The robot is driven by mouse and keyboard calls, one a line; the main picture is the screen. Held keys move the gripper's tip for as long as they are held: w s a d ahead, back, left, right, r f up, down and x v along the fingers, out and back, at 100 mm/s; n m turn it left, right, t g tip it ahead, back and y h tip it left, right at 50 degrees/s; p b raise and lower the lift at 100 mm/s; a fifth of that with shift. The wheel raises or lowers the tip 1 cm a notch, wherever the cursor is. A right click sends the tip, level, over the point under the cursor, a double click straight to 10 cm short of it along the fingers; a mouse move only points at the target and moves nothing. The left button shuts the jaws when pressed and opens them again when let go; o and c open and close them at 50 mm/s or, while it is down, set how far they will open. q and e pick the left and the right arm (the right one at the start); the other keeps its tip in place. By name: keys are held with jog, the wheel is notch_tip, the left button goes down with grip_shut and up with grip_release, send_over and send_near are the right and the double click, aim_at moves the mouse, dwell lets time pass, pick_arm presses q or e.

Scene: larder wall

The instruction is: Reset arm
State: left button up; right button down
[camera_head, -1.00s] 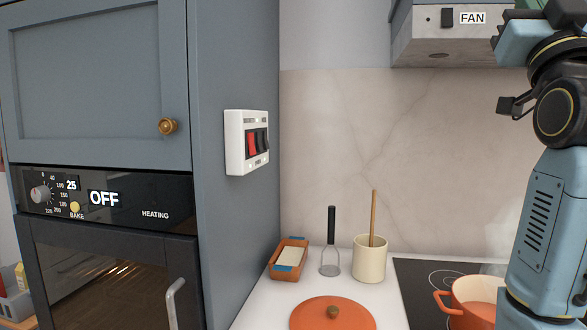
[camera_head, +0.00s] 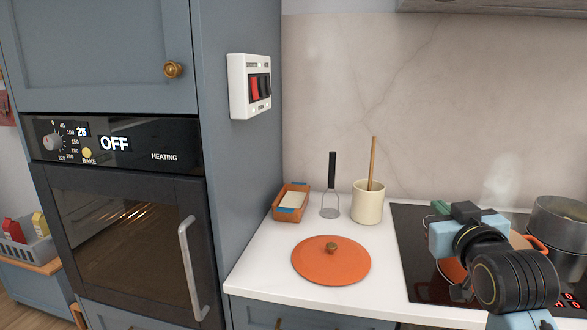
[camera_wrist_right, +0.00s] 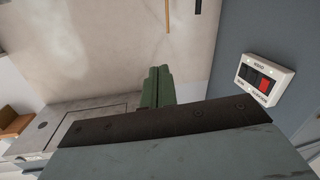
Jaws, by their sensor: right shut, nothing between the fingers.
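My right arm comes in from the lower right of the head view. Its gripper (camera_head: 442,208) is above the dark hob, in front of an orange pot (camera_head: 452,272) that it partly hides. In the right wrist view the green fingers (camera_wrist_right: 158,86) are together with nothing between them. My left gripper is in neither view.
An orange lid (camera_head: 332,262), a cream utensil pot (camera_head: 367,205), a masher (camera_head: 331,190) and a terracotta dish (camera_head: 290,202) stand on the white counter. A steel pot (camera_head: 560,222) is on the hob (camera_head: 412,240). A switch panel (camera_head: 249,86) is on the cabinet side.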

jog(key=s+a+f+g, duration=0.15)
jog(key=s+f, duration=0.25)
jog(key=f, duration=0.4)
jog(key=s+f+g, duration=0.3)
jog(key=s+f, duration=0.2)
jog(key=f, duration=0.2)
jog(key=s+a+f+g, duration=0.1)
jog(key=s+f+g, duration=0.25)
jog(key=f, duration=0.45)
jog(key=s+a+f+g, duration=0.1)
jog(key=s+f+g, duration=0.1)
jog(key=s+f, duration=0.35)
jog(key=s+f+n+g+y, duration=0.1)
jog(key=s+f+g, duration=0.1)
jog(key=s, duration=0.6)
jog(key=s+a+f+g, duration=0.1)
jog(key=s+f+g, duration=0.1)
jog(key=s+f, duration=0.35)
jog(key=s+f+g, duration=0.1)
jog(key=s+f, duration=0.2)
jog(key=f, duration=2.1)
jog(key=s+d+f, duration=0.2)
jog(key=s+f, duration=0.5)
jog(key=s, duration=0.1)
jog(key=s+d+f+g, duration=0.1)
jog(key=s+d+f, duration=0.1)
jog(key=s+f, duration=0.4)
jog(key=shift+s+d+f+n, duration=0.3)
jog(key=shift+s+f, duration=0.1)
jog(key=shift+s, duration=0.6)
